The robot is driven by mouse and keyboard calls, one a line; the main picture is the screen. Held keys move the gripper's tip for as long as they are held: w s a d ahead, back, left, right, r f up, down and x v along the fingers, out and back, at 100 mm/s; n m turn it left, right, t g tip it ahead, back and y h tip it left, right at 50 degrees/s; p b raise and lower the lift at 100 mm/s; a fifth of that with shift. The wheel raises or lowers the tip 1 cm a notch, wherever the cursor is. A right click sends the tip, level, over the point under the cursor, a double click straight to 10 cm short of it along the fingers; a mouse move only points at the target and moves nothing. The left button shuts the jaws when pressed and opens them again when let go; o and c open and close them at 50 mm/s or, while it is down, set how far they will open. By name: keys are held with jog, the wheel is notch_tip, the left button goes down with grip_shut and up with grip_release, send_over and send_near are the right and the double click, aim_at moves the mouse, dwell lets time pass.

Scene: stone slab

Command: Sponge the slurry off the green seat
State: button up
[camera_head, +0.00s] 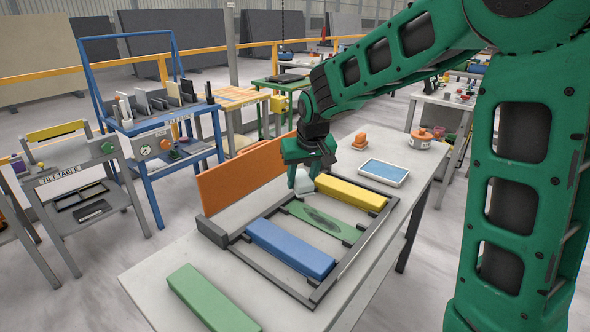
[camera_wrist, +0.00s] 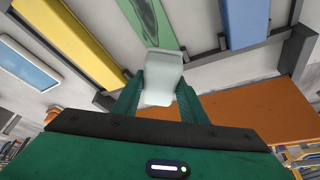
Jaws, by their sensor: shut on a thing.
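The green seat (camera_head: 332,229) is a flat strip in the dark frame, between a yellow block and a blue block, with a dark slurry smear on its middle. It also shows in the wrist view (camera_wrist: 166,30), the smear at the top edge. My gripper (camera_head: 305,171) is shut on a pale whitish object (camera_wrist: 162,70) at the strip's far left end; I cannot tell for sure whether it is the sponge. The object overlaps the strip's end in the wrist view; whether it touches is unclear. An orange item (camera_head: 360,141) stands farther back on the bench.
The dark frame (camera_head: 223,235) holds the yellow block (camera_head: 350,192) and blue block (camera_head: 290,248). An orange board (camera_head: 245,172) stands along the left side. A blue-topped tray (camera_head: 384,172) and an orange-lidded tub (camera_head: 421,138) sit behind. A loose green block (camera_head: 212,301) lies in front.

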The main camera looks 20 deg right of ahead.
jog(key=shift+w+f, duration=0.1)
jog(key=shift+w, duration=0.1)
jog(key=shift+a+f, duration=0.15)
jog(key=shift+f, duration=0.35)
jog(key=shift+w+f, duration=0.1)
jog(key=shift+f, duration=2.3)
jog(key=shift+f, duration=0.25)
jog(key=shift+d, duration=0.2)
